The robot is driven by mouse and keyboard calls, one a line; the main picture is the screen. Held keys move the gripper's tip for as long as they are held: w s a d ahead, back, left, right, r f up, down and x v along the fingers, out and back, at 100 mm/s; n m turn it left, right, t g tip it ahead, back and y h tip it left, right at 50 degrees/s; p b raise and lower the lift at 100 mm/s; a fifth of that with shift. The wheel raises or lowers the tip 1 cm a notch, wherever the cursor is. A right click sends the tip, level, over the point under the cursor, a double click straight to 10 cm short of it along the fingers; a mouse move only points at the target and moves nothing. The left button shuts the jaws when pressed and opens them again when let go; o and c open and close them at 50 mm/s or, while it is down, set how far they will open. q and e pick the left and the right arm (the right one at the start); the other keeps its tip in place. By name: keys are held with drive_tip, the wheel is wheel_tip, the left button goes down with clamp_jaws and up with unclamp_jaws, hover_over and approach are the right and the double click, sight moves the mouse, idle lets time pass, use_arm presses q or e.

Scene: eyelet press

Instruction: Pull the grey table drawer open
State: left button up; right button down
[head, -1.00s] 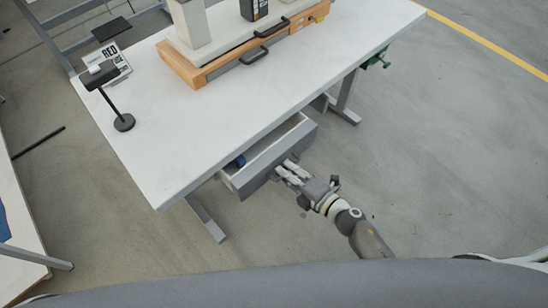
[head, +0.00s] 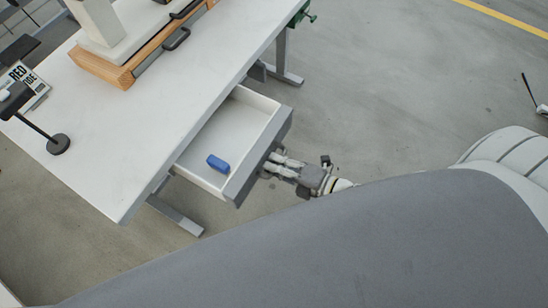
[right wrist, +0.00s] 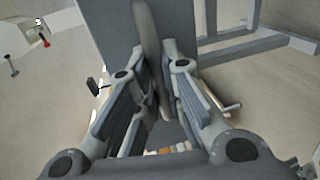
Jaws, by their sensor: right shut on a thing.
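The grey table drawer (head: 258,158) stands well out from under the white table (head: 130,135) in the head view, its white inside showing. A blue object (head: 217,163) lies in it near the front. My right gripper (head: 272,165) is at the outer side of the drawer front. In the right wrist view, its two fingers (right wrist: 160,105) are shut on the drawer's handle (right wrist: 148,45), a grey bar in front of the grey drawer front (right wrist: 108,28). My left gripper is not in view.
On the table are a wooden-based press (head: 108,72), a black stand (head: 58,143) and a printed box (head: 30,85). A green clamp (head: 300,14) sits at the table's far edge. Table legs (head: 178,216) stand below.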

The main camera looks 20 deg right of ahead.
drive_tip(key=c, duration=1.8)
unclamp_jaws()
drive_tip(key=v, duration=1.2)
drive_tip(key=s+d+f+m+g+h, duration=0.1)
drive_tip(key=d+f+m+h, duration=0.15)
drive_tip(key=f+m, duration=0.4)
drive_tip(key=s+d+f+m+g+h+p, duration=0.1)
drive_tip(key=d+f+m+h, duration=0.15)
drive_tip(key=f, duration=0.65)
drive_tip(key=s+d+f+m+g+h, duration=0.1)
drive_tip(key=d+f+m+h, duration=0.15)
drive_tip(key=f+m, duration=0.4)
drive_tip(key=s+a+f+m+g, duration=0.1)
drive_tip(key=s+f+m+g, duration=0.1)
drive_tip(key=s+f, duration=0.3)
drive_tip(key=s+a+f+m+g+h, duration=0.1)
drive_tip(key=s+a+f+m+g, duration=0.1)
drive_tip(key=s+f, duration=0.3)
drive_tip(key=s+a+f+m+g+h, duration=0.1)
drive_tip(key=s+a+f+m+g, duration=0.1)
drive_tip(key=s+f+m+g, duration=0.1)
drive_tip(key=shift+s+a+f+m+g+p, duration=0.1)
drive_tip(key=shift+s+f+m+g+p, duration=0.2)
drive_tip(key=shift+s+f, duration=0.45)
drive_tip(key=shift+s+a+f+n+g+p, duration=0.1)
drive_tip(key=shift+s+f+g, duration=0.3)
drive_tip(key=shift+s+f, duration=0.35)
